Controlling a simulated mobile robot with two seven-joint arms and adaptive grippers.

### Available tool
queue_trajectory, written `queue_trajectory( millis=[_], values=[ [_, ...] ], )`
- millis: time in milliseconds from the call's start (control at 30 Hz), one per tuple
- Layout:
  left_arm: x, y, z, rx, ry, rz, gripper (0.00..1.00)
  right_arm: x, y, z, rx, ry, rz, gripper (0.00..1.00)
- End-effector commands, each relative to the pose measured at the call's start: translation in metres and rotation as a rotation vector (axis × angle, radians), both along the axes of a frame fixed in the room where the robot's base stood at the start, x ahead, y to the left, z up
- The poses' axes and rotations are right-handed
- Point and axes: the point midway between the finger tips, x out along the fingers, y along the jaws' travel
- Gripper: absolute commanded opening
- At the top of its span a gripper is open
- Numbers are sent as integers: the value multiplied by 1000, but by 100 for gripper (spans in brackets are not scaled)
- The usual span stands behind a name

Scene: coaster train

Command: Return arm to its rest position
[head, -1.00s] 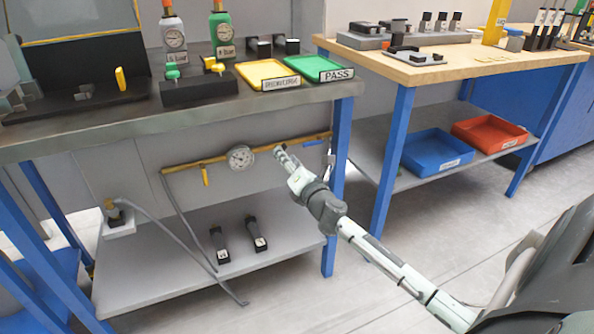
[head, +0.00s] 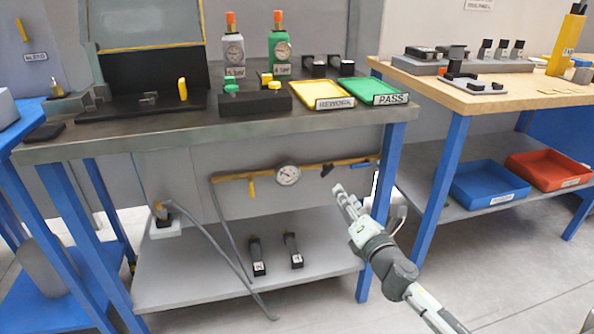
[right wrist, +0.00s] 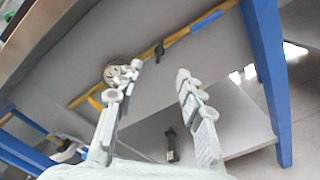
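My right gripper (head: 342,197) is in the head view, in front of the dark-topped bench and below its top. In the right wrist view its two fingers (right wrist: 160,70) stand apart with nothing between them. The gripper looks open and empty. The pipe with the round gauge (head: 287,175) lies behind and above it, and the gauge also shows between and beyond the fingers at left in the right wrist view (right wrist: 117,72). My right arm reaches in from the lower right. My left gripper is in neither view.
The dark bench top (head: 330,118) holds a yellow tray (head: 318,86), a green tray (head: 362,83) and two gauge bottles. Its blue leg (head: 378,262) stands close to my right gripper. Two dark-handled items (head: 292,250) lie on the lower shelf. A wooden bench (head: 450,91) stands at right.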

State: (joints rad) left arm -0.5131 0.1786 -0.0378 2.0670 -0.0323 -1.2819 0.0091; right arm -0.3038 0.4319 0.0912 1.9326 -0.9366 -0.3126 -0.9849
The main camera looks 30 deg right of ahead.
Motion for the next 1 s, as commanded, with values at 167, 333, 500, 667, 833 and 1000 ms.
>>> queue_trajectory(
  millis=[167,333,500,667,833,1000],
  values=[
    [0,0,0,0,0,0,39,-1,0,-2,19,2,-6,38],
    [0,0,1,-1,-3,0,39,-26,-6,-50,385,45,-151,38],
    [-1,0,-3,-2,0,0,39,-92,12,-149,1015,141,-489,38],
    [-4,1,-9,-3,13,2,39,-164,62,-221,1449,244,-843,38],
    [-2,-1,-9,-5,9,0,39,-220,112,-257,1684,327,-1129,38],
    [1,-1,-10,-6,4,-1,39,-242,133,-266,1759,358,-1248,38]
  ],
)
